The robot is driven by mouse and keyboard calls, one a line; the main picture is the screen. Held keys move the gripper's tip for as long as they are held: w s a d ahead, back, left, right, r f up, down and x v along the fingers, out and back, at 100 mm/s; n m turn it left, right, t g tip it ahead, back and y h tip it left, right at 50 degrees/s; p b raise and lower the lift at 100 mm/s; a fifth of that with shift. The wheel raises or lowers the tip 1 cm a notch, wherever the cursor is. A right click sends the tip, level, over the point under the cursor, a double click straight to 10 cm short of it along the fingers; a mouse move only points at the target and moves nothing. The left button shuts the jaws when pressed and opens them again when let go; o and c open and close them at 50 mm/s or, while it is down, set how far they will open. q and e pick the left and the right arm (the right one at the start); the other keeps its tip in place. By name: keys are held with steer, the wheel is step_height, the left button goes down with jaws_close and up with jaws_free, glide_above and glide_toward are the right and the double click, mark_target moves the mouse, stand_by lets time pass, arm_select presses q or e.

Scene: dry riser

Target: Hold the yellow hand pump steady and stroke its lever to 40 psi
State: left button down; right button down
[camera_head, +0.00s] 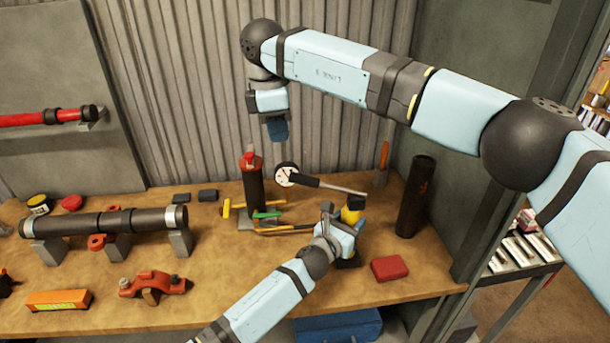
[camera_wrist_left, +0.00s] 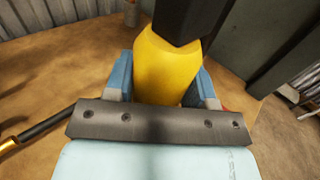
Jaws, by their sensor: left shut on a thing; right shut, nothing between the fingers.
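The yellow hand pump (camera_head: 351,215) with a black head stands upright near the right end of the bench. My left gripper (camera_head: 345,236) is shut around its yellow body, which fills the space between the blue fingers in the left wrist view (camera_wrist_left: 165,65). A thin lever with a black grip (camera_head: 306,181) extends leftward from above the pump head. A round white gauge (camera_head: 287,175) shows beside the grip; its reading is too small to tell. My right gripper (camera_head: 278,130) is shut and empty, pointing down above the gauge, apart from the lever.
A black cylinder with a red top (camera_head: 252,185) stands left of the pump. A dark upright tube (camera_head: 415,197) and red block (camera_head: 389,268) are on its right. A clamped pipe (camera_head: 105,221) and red coupling (camera_head: 153,286) lie left. A ribbed wall stands behind.

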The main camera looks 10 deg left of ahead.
arm_select(q)
steer(key=shift+c, duration=1.9)
jaws_free()
